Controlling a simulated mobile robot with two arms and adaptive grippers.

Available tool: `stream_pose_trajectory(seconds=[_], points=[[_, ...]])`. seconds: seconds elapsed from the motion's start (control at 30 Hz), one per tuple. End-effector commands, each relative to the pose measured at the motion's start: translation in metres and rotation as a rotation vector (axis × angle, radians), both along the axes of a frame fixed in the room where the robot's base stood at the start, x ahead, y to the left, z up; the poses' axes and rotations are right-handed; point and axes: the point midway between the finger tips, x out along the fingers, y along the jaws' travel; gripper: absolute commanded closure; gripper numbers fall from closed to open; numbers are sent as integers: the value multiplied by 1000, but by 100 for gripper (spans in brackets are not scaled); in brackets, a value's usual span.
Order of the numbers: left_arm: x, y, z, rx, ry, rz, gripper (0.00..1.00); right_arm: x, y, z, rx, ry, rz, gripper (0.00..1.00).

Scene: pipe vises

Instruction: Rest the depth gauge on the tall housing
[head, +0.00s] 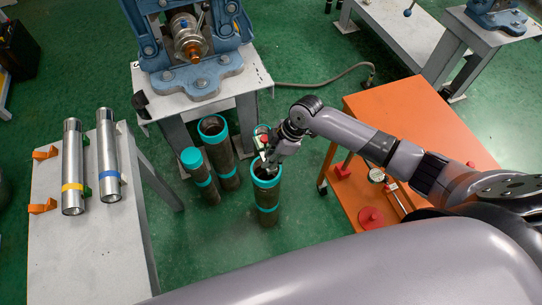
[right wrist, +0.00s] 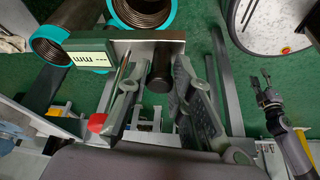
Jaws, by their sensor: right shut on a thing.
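My right gripper (head: 271,156) is shut on the depth gauge (head: 261,138), largely hidden behind it in the head view. In the right wrist view the gauge (right wrist: 92,56) shows a green body, a display and a flat crossbar between the fingers (right wrist: 160,90). Several dark pipe housings with teal collars stand on the floor. The right one (head: 267,192) is just below my gripper in the head view; contact with the gauge cannot be told. A wider one (head: 219,155) and a narrower one (head: 197,171) stand left. My left gripper (right wrist: 268,95) shows small in the wrist view.
A blue pipe vise (head: 195,65) stands on a white bench behind the housings. A grey table (head: 95,250) at left holds two metal tubes. An orange table (head: 395,95) at right holds a dial gauge and red pieces. Green floor is open between them.

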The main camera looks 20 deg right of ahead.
Motion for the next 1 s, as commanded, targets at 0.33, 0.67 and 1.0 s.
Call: stream_pose_trajectory(seconds=[0.33,0.67,1.0], points=[[15,1,-19,0,-24,-1,60,1,0,-20,2,-1,6,100],[13,1,-55,1,-20,-1,60,1,0,-54,0,-2,6,100],[9,2,-74,1,-15,-1,60,1,0,-80,1,-2,5,100]])
